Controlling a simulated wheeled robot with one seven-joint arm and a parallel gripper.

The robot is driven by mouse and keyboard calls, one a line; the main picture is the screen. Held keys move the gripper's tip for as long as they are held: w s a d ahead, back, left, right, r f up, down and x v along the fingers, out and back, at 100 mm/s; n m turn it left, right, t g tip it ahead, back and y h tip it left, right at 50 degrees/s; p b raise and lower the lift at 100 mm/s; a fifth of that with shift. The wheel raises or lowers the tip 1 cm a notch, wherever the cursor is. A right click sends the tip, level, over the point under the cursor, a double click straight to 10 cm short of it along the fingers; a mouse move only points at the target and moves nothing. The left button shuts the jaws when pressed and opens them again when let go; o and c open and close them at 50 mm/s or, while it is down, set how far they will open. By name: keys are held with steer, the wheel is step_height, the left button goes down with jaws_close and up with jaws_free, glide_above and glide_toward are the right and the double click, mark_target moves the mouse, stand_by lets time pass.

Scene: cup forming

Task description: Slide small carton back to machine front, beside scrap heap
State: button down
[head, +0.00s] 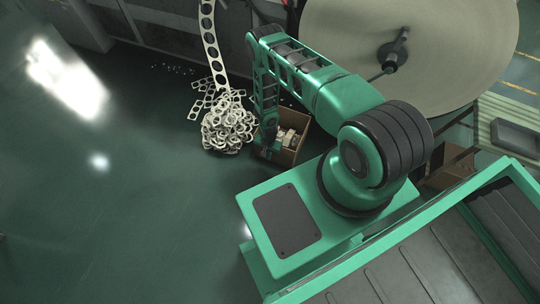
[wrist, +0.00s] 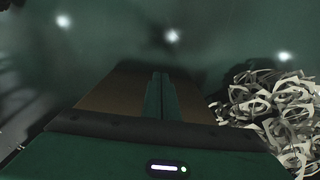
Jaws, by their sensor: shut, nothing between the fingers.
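The small open carton (head: 291,157) stands on the floor just right of the scrap heap (head: 229,126), with pale pieces inside. My gripper (head: 268,146) is down at the carton's left side, overlapping it in the head view. In the wrist view the gripper (wrist: 160,95) is shut with its fingers together and nothing between them. Brown carton cardboard (wrist: 107,93) shows on both sides of the fingers. I cannot tell whether the fingers touch the carton. The scrap heap (wrist: 277,112) shows at the right of the wrist view.
A punched strip (head: 211,40) hangs down to the heap from above. A large pale roll (head: 440,50) stands at the upper right. Another brown carton (head: 450,174) is below it. Small scraps lie near the dark machine front. The green floor (head: 100,200) at left is clear.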

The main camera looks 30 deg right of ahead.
step_height(320, 180, up, 8)
steer(key=shift+s, duration=0.15)
stand_by(0.3)
steer(key=w+d+r+n, duration=0.1)
steer(key=w+d+r, duration=0.2)
steer(key=r, duration=0.8)
steer(key=w+d+r+h, duration=0.1)
steer(key=w+d+r, duration=0.25)
steer(key=r, duration=0.65)
steer(key=w+d+r+n, duration=0.15)
steer(key=d+r, duration=0.25)
steer(key=r, duration=0.7)
steer(key=s+d+r, duration=0.2)
steer(key=d+r, duration=0.1)
steer(key=r, duration=1)
steer(key=s+d+r, duration=0.3)
steer(key=s+r, duration=1)
steer(key=r, duration=0.4)
steer(key=s+a+r, duration=0.1)
steer(key=s+r, duration=0.1)
steer(key=s, duration=0.4)
steer(key=s+a+r, duration=0.1)
steer(key=s+r, duration=0.2)
steer(key=s, duration=0.3)
steer(key=s+a+r+n+y, duration=0.1)
steer(key=s+a+r, duration=0.1)
steer(key=s, duration=0.4)
steer(key=shift+r, duration=0.75)
